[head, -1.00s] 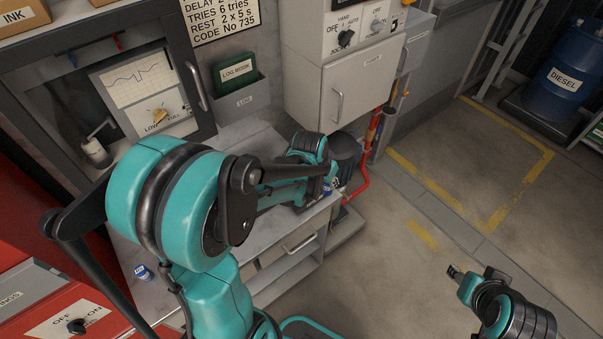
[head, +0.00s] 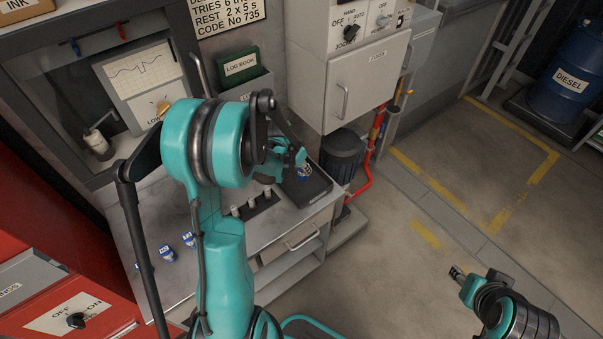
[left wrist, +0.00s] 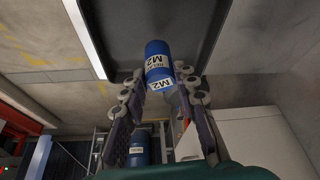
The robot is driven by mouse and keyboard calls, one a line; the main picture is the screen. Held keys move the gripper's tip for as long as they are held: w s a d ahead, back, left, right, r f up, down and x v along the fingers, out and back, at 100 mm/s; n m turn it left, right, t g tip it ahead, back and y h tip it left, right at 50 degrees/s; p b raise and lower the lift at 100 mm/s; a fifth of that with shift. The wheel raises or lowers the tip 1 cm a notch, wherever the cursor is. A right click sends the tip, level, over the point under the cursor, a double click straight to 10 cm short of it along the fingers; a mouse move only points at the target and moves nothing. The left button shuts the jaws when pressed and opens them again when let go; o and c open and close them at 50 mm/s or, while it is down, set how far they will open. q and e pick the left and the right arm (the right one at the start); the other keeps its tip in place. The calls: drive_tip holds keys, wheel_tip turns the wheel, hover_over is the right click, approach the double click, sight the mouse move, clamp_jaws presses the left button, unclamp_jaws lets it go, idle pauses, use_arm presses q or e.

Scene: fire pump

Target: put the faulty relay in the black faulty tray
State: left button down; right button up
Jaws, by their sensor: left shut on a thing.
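A blue relay (left wrist: 158,66) with white M2 labels is between the fingers of my left gripper (left wrist: 160,88), which is shut on it. In the head view the relay (head: 304,173) shows just below the left gripper (head: 297,158), over the black tray (head: 318,187) at the bench's right end. The tray (left wrist: 205,25) fills the top of the left wrist view behind the relay. I cannot tell whether the relay touches the tray floor. My right gripper (head: 457,272) is over the floor at lower right, away from the bench; its finger opening is too small to judge.
Several blue-and-white relays, one at the front (head: 167,253), stand on the bench's left part. A dark strip with silver pegs (head: 256,203) lies left of the tray. A black bin (head: 342,156) and red pipe (head: 361,180) are right of the bench. A grey cabinet (head: 365,85) stands behind.

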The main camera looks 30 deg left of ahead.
sight(300, 170)
use_arm(q)
wheel_tip(300, 170, down, 3)
drive_tip(key=shift+r+b, duration=0.1)
drive_tip(key=shift+b, duration=0.25)
drive_tip(key=c, duration=1.2)
unclamp_jaws()
drive_tip(key=shift+o, duration=0.2)
